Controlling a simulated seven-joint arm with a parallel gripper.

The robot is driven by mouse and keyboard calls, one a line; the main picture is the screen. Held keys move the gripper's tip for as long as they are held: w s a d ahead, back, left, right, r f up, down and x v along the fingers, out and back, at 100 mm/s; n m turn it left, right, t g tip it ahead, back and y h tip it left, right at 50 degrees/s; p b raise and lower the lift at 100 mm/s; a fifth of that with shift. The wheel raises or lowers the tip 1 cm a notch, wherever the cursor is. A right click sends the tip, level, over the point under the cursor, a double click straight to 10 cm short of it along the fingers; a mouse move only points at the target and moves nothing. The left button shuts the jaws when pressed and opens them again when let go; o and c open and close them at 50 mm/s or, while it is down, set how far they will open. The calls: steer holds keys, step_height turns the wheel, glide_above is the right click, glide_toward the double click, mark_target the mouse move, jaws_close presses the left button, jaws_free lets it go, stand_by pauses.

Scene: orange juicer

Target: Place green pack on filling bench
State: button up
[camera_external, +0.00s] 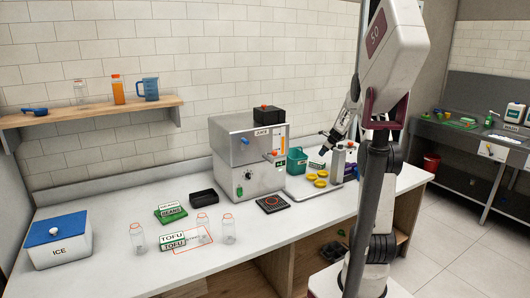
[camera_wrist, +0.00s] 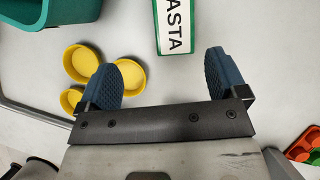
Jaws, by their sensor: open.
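A green pack with a white label (camera_wrist: 176,42), its visible letters reading "ASTA", lies beyond my open fingertips in the wrist view, its far end cut off by the top edge. My gripper (camera_wrist: 166,76) is open and empty, with blue ribbed fingers apart. In the external view my gripper (camera_external: 325,152) hangs over the right part of the bench (camera_external: 110,273), by the tray. More green packs lie at left: one labelled BEANS (camera_external: 172,215) and a stack labelled TOFU (camera_external: 173,245), beside a red outlined rectangle.
Yellow cups (camera_wrist: 82,63) lie left of the pack, with a teal bin (camera_wrist: 45,14) at the upper left. A steel machine (camera_external: 232,167) stands mid-bench. Clear bottles (camera_external: 137,240) surround the TOFU packs.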

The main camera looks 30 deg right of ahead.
steer(key=s+a+r+n+g, duration=0.1)
steer(key=s+a+r+n, duration=0.45)
steer(key=a, duration=0.45)
steer(key=s+a+r+n, duration=0.5)
steer(key=s+a+r, duration=0.2)
steer(key=a, duration=0.3)
steer(key=s+a+r+n+g, duration=0.1)
steer(key=s+a+r+n, duration=0.5)
steer(key=a, duration=0.4)
steer(key=s+a+n+h, duration=0.1)
steer(key=s+a+n, duration=0.3)
steer(key=s, duration=0.6)
steer(key=s+a+n, duration=0.5)
steer(key=s, duration=0.5)
steer(key=s+a+n+h, duration=0.1)
steer(key=s+a+n, duration=0.3)
steer(key=s, duration=0.7)
steer(key=shift+a+r+n+g+h, duration=0.2)
steer(key=shift+n+g+h, duration=0.1)
steer(key=shift+n, duration=0.15)
